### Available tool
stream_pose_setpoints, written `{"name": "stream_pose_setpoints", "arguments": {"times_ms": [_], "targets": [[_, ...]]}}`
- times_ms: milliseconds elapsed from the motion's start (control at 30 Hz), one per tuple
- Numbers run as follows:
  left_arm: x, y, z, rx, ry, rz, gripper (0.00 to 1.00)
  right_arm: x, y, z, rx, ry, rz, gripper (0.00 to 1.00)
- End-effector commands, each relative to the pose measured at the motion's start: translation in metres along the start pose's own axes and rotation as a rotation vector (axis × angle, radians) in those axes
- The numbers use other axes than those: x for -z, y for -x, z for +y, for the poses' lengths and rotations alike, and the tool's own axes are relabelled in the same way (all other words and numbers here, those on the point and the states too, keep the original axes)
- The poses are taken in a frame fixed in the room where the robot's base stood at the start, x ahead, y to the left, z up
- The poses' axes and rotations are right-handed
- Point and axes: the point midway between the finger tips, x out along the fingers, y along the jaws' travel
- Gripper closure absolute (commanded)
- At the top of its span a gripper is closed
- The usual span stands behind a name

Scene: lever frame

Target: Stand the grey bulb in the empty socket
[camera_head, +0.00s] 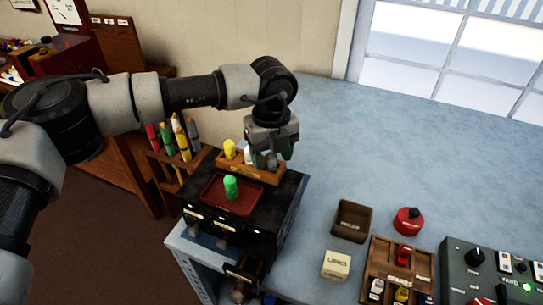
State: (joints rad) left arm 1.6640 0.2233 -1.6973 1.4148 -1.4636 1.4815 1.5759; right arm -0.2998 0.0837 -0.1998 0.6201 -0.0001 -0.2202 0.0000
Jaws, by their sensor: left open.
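My left gripper (268,155) is open and points down over the right part of a wooden rack (240,170). In the rack, a yellow bulb (229,149) and a whitish bulb (248,154) stand upright to the left of the fingers. Small grey shapes sit right at the fingertips; I cannot tell which is the grey bulb and which is finger. A green bulb (231,187) stands on the dark red tray (218,200) in front of the rack. The empty socket cannot be made out; the gripper hides the rack's right end. My right gripper is not in view.
Rack and tray rest on a black cabinet (270,210). Coloured tubes (182,140) stand in a wooden holder to its left. On the blue table are a brown box (352,220), a cream block (336,265), a red knob (407,221) and a lever panel (480,270). The table's back is clear.

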Motion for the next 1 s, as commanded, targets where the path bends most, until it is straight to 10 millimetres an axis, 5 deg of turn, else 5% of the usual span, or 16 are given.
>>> {"name": "stream_pose_setpoints", "arguments": {"times_ms": [333, 700, 1000], "targets": [[0.0003, -0.0119, -0.0003, 0.001, -0.001, 0.0, 0.44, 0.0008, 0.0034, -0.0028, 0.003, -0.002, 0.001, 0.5], [0.0003, -0.0114, -0.0004, 0.001, -0.002, 0.0, 1.0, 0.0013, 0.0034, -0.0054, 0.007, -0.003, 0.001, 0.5], [0.0, -0.0087, -0.0006, 0.002, -0.002, -0.001, 1.0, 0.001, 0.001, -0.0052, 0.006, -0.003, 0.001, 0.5]]}}
